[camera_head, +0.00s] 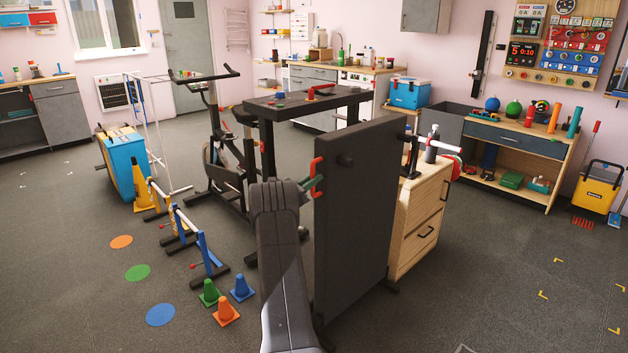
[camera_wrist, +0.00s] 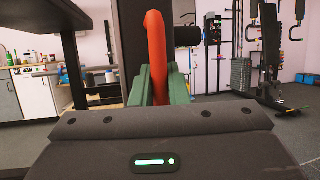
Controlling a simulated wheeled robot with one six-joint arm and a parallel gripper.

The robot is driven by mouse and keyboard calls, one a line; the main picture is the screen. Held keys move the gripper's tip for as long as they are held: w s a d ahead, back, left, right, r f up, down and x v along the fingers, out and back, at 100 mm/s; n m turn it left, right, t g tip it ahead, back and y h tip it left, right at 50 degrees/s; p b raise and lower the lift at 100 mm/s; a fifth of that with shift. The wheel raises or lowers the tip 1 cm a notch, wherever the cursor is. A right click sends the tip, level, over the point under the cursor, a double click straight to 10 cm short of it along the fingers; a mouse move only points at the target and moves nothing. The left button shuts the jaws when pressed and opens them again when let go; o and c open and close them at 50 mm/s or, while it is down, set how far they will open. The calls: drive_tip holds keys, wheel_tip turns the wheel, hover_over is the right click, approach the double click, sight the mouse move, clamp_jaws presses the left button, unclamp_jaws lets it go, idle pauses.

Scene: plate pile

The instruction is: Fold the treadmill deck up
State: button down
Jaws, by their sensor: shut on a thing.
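The treadmill deck (camera_head: 358,220) is a large dark grey slab standing nearly upright in the middle of the head view. A red handle (camera_head: 317,178) sticks out from its left edge. My gripper (camera_head: 305,187) is at this handle, at the end of my dark arm. In the wrist view the green fingers of my gripper (camera_wrist: 160,85) are shut on the red handle (camera_wrist: 155,50), one finger on each side. The treadmill's console frame (camera_head: 310,100), with a red part on top, stands behind the deck. The deck's lower edge is partly hidden by my arm.
A wooden drawer cabinet (camera_head: 418,218) stands close to the deck's right. Small hurdles (camera_head: 195,240), cones (camera_head: 225,308) and coloured floor discs (camera_head: 137,272) lie to the left. An exercise bike (camera_head: 222,150) stands behind. The floor at front right is mostly clear.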

drive_tip(key=shift+w+a+r, duration=0.25)
drive_tip(key=shift+a, duration=0.15)
drive_tip(key=c, duration=1.6)
unclamp_jaws()
drive_tip(key=shift+w+f, duration=0.15)
drive_tip(key=shift+o, duration=1)
drive_tip(key=shift+w+a+f, duration=0.1)
drive_tip(key=shift+w+a, duration=0.05)
drive_tip(key=shift+w, duration=0.05)
drive_tip(key=shift+s+f, duration=0.15)
drive_tip(key=shift+s, duration=0.05)
drive_tip(key=v, duration=1.3)
drive_tip(key=shift+s+f, duration=0.2)
drive_tip(key=shift+s, duration=0.05)
drive_tip(key=x, duration=1.4)
drive_tip(key=shift+w+a+r, duration=0.1)
drive_tip(key=shift+a, duration=0.05)
